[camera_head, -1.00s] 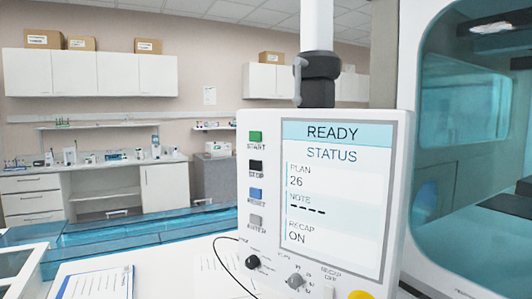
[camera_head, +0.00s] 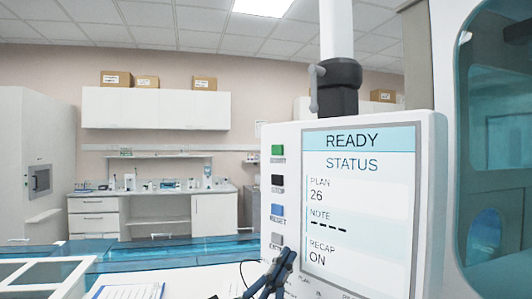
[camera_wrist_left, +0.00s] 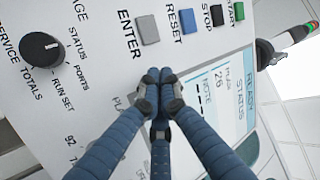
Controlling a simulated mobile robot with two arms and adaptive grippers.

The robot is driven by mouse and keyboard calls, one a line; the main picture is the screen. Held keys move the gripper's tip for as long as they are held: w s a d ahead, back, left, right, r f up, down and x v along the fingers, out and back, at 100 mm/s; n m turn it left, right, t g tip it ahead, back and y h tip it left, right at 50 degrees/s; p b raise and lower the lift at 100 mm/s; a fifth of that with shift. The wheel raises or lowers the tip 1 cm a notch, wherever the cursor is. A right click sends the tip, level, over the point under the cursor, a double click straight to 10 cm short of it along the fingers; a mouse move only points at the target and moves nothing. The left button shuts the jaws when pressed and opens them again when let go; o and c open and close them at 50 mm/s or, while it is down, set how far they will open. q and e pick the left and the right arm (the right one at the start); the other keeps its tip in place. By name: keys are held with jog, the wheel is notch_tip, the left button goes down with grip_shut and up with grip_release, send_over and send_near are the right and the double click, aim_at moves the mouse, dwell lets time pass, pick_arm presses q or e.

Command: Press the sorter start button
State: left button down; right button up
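The control panel (camera_head: 295,133) is white and upright, with a lit display (camera_head: 360,200) reading READY STATUS, PLAN 26, RECAP ON. The green start button (camera_head: 278,150) is at the top of the button column left of the display; it also shows at the top right of the left wrist view (camera_wrist_left: 238,11). My left gripper (camera_head: 284,256) is in front of the panel's lower part, below the start button. In the left wrist view its blue fingers (camera_wrist_left: 160,78) meet at the tips, empty, below the grey ENTER button (camera_wrist_left: 147,30). Whether they touch the panel is unclear. My right gripper is out of view.
Below the green button are the black stop button (camera_head: 278,181), the blue reset button (camera_head: 277,210) and the grey enter button. A black knob (camera_wrist_left: 41,47) is on the panel. A glazed teal cabinet (camera_head: 495,150) stands at right.

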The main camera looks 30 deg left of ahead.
pick_arm(q)
jog(key=s+d+r+m+g+h, duration=0.35)
jog(key=r+m+h, duration=0.55)
jog(key=m, duration=0.4)
jog(key=s+d+r+m+g+h, duration=0.2)
jog(key=d+r+m+g+h, duration=0.25)
jog(key=r+m+h, duration=0.6)
jog(key=s+a+r+m+y, duration=0.1)
jog(key=s+a+r+y, duration=0.1)
jog(key=a+y, duration=0.5)
jog(key=s+a+r+m+t+y, duration=0.1)
jog(key=s+a+r+y, duration=0.1)
jog(key=a+y, duration=0.6)
jog(key=s+a, duration=0.1)
jog(key=a, duration=0.3)
jog(key=shift+s, duration=0.3)
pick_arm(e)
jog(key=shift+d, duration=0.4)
